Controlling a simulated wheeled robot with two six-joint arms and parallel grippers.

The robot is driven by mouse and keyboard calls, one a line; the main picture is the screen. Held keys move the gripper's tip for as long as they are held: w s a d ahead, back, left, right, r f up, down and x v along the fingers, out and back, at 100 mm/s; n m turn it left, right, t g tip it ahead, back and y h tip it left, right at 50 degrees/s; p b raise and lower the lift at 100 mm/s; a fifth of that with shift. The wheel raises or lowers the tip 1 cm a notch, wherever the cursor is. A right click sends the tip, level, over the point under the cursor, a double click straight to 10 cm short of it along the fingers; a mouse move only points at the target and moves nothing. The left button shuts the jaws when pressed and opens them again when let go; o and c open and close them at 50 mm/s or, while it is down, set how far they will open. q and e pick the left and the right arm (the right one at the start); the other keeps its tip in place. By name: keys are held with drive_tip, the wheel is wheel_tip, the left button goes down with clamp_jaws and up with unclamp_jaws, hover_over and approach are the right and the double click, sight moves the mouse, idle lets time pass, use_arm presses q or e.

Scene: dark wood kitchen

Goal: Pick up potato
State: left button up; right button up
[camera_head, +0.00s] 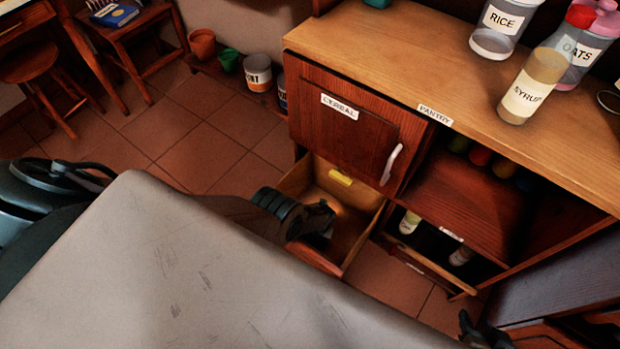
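I cannot make out a potato in this view. Several round items, green, red and dull brownish (503,168), sit in shadow on the pantry shelf, too dark to name surely. A dark gripper (318,222), apparently my left one, is over the open wooden drawer (352,262); its fingers are dark and it is unclear whether they hold anything. My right gripper (484,332) shows only as black parts at the bottom right edge, cut off by the frame, away from the shelf. Its opening cannot be judged.
The counter (400,62) carries a rice jar (495,25), an oats jar (583,55) and a syrup bottle (530,90). The cereal door (345,125) is above the drawer. A stool (35,75) and pots (202,43) stand at the back left. Tiled floor (200,130) is clear there.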

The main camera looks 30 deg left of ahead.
use_arm(q)
drive_tip(key=c, duration=1)
drive_tip(key=shift+r, duration=0.15)
